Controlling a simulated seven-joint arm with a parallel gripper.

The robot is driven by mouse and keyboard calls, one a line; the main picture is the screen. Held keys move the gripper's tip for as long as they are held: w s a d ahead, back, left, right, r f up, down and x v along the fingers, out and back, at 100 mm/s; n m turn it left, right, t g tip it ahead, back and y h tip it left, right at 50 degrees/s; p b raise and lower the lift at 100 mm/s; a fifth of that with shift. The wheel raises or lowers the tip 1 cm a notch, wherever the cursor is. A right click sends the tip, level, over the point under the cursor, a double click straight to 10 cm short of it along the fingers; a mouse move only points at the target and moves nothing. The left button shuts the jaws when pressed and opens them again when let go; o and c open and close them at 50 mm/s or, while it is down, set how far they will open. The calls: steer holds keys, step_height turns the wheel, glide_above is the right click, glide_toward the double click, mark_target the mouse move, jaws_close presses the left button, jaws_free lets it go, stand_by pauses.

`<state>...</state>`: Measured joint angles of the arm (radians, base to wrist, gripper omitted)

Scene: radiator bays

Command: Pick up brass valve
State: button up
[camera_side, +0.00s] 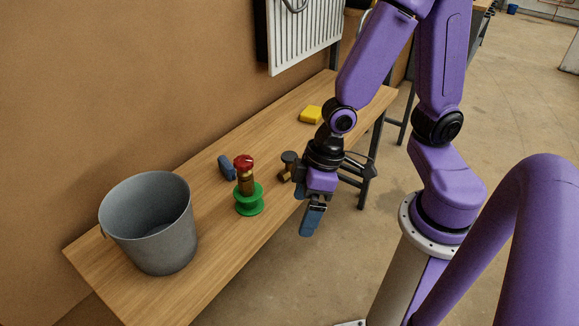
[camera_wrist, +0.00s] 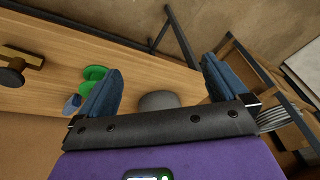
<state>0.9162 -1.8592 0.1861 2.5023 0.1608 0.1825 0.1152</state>
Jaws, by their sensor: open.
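The green stand (camera_wrist: 92,74) is partly hidden behind the left finger there.
A grey bucket (camera_side: 158,225) stands at the bench's near end. A blue object (camera_side: 227,167) lies behind the capped valve, and a yellow block (camera_side: 311,114) lies farther back. A white radiator (camera_side: 306,34) hangs on the wall. The bench (camera_side: 210,253) is clear along its front.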

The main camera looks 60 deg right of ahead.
mark_target(289, 167)
steer(key=w+d+f+m+t+h, duration=0.1)
steer(key=w+d+f+m+t, duration=0.1)
steer(key=w+d+f+m, duration=0.1)
steer(key=w+d+f+m+t+h, duration=0.1)
steer(key=w+d+f+m+t, duration=0.2)
steer(key=w+d+f, duration=0.1)
steer(key=w+d+f+m+t, duration=0.2)
steer(key=w+d+f, duration=0.2)
steer(key=w+f, duration=0.1)
steer(key=shift+w+d+f+m+t+h, duration=0.1)
steer(key=shift+d+f+m+t+h, duration=0.2)
steer(key=shift+f+m+h, duration=0.15)
steer(key=d+t, duration=0.1)
steer(key=d, duration=0.1)
steer(key=d+t+h, duration=0.1)
steer(key=d, duration=0.2)
steer(key=d+m+t+h, duration=0.1)
steer(key=d, duration=0.1)
steer(key=shift+d+r+t, duration=0.25)
steer(key=shift+r+t, duration=0.05)
steer(key=shift+r, duration=0.05)
steer(key=shift+d+r, duration=0.25)
steer(key=shift+d, duration=0.05)
steer(key=shift+t, duration=0.3)
steer(key=shift+x, duration=3.6)
steer(key=shift+d, duration=0.1)
steer(key=c, duration=1.2)
